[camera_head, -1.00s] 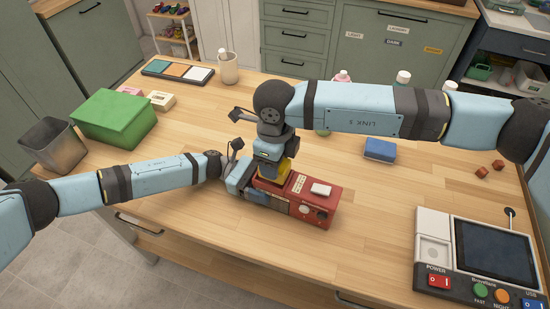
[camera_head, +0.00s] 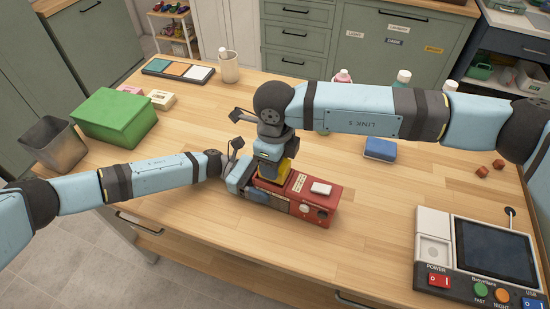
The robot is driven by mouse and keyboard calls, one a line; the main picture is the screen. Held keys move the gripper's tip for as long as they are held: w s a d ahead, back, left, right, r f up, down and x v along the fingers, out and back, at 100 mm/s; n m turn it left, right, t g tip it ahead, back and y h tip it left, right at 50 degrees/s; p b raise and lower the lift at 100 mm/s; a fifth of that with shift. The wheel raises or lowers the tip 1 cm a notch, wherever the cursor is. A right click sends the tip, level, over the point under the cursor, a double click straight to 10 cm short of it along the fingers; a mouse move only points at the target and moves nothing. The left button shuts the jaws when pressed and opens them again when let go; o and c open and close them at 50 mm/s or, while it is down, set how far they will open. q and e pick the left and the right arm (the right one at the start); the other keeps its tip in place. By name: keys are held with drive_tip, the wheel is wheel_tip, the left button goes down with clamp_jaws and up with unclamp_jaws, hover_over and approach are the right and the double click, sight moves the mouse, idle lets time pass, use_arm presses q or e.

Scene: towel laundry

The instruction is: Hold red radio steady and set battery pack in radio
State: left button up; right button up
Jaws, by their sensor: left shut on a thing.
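The red radio (camera_head: 314,208) lies on the wooden table near its front middle, with a small white piece on its top. My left gripper (camera_head: 250,187) is at the radio's left end, shut on it; its fingertips are partly hidden. My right gripper (camera_head: 270,174) points down over the left part of the radio's top. A yellow piece (camera_head: 285,167) shows between my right gripper and the radio; I cannot tell whether it is the battery pack. The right fingers are too hidden to show whether they are open or shut.
A green box (camera_head: 113,118) and a grey metal bin (camera_head: 50,145) stand at left. A blue block (camera_head: 380,149), bottles (camera_head: 343,76) and small brown cubes (camera_head: 490,168) are at right. A control panel (camera_head: 440,225) with a screen fills the front right corner. Table front of the radio is clear.

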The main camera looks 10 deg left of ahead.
drive_tip(key=shift+f, duration=1.2)
idle(0.4)
drive_tip(key=o, duration=1.1)
wheel_tip(320, 180, up, 12)
use_arm(q)
drive_tip(key=o, duration=1.3)
drive_tip(key=shift+a, duration=0.1)
